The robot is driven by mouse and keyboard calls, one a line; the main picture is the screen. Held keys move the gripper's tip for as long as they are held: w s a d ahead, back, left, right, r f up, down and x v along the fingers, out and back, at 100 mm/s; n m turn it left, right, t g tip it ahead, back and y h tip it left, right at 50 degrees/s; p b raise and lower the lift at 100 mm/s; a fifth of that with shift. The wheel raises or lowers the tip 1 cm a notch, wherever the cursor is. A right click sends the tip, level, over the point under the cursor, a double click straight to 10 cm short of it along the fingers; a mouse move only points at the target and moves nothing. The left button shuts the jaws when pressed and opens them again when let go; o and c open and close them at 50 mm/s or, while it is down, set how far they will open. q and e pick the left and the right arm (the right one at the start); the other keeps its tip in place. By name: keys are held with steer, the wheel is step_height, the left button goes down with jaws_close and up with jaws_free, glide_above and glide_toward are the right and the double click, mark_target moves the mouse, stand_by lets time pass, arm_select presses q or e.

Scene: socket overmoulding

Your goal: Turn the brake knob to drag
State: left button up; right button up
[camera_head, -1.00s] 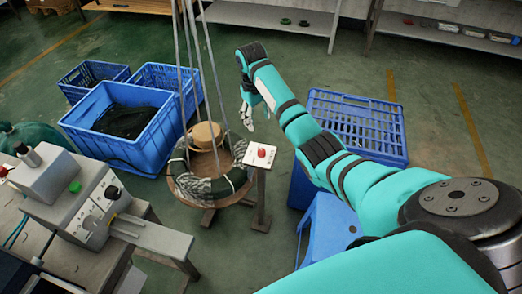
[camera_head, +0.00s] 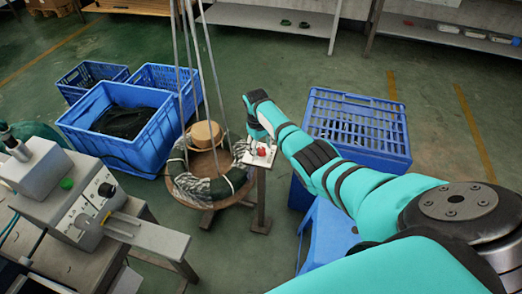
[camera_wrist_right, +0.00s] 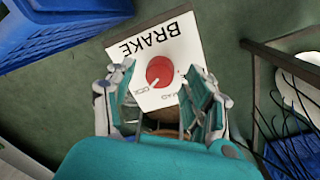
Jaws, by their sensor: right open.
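The red brake knob (camera_wrist_right: 160,71) sits on a white panel (camera_wrist_right: 188,38) marked BRAKE, which appears upside down in the right wrist view. A small pale mark is on the knob's lower edge. Small labels lie below the knob, one of which looks like DRAG; the other is not clearly readable. My right gripper (camera_wrist_right: 161,92) is open, its two fingers on either side of the panel's lower part with the knob between and a little beyond them. I cannot tell whether they touch it. In the head view, the knob (camera_head: 262,152) is on a post-mounted panel. My left gripper is not in view.
A wooden turntable (camera_head: 207,202) with a coil (camera_head: 225,183) stands left of the post (camera_head: 261,195). Blue crates (camera_head: 150,158) are behind on the left, and another blue crate (camera_head: 398,163) is at right. A machine (camera_head: 85,196) stands at the left.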

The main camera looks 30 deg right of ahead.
steer(key=shift+f, duration=0.3)
jaws_close()
